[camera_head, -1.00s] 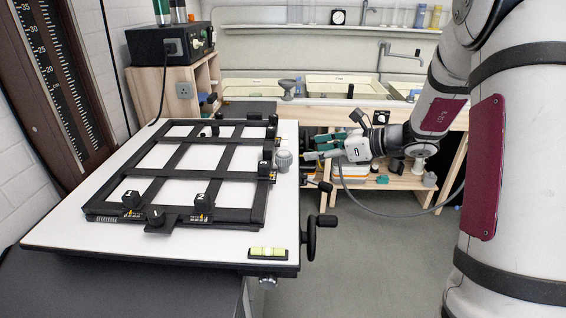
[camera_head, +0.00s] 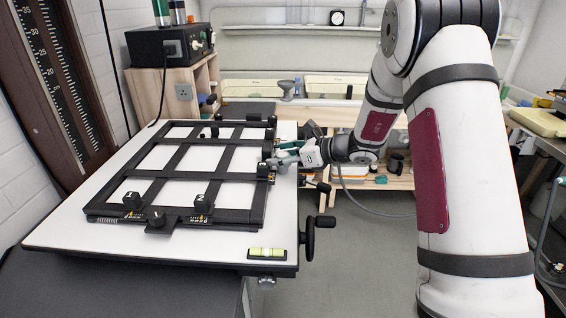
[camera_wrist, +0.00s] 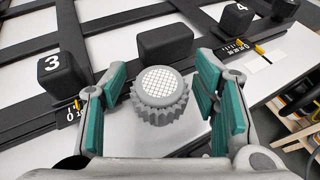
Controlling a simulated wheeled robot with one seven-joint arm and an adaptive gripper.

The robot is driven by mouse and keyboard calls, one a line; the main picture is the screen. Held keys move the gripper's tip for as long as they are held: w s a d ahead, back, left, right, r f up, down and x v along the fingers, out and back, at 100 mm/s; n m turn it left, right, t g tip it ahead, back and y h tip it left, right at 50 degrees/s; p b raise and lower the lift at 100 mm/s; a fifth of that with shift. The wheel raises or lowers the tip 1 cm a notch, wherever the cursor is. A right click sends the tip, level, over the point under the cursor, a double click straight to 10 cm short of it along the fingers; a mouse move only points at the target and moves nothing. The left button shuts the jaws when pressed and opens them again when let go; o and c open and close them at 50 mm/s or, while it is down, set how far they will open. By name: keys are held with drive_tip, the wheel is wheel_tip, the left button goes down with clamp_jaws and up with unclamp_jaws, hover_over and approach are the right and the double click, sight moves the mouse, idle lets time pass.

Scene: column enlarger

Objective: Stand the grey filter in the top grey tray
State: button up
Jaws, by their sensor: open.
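A grey ridged round piece with a white gridded top (camera_wrist: 160,97), which I take for the grey filter, stands on the white board near the right bar of the black frame. My gripper (camera_wrist: 161,78) is open, with its green-padded fingers on either side of the piece; whether they touch it I cannot tell. I cannot make out the top grey tray with certainty.
The black frame (camera_head: 176,186) lies on the white board (camera_head: 70,235), with several black blocks along its bars. A crank handle (camera_head: 311,236) sticks out at the board's right edge. A wooden shelf unit (camera_head: 392,193) stands behind my arm. The floor (camera_head: 360,265) in front is clear.

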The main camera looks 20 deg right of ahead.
drive_tip(key=c, duration=1.2)
clamp_jaws()
drive_tip(key=shift+r, duration=0.15)
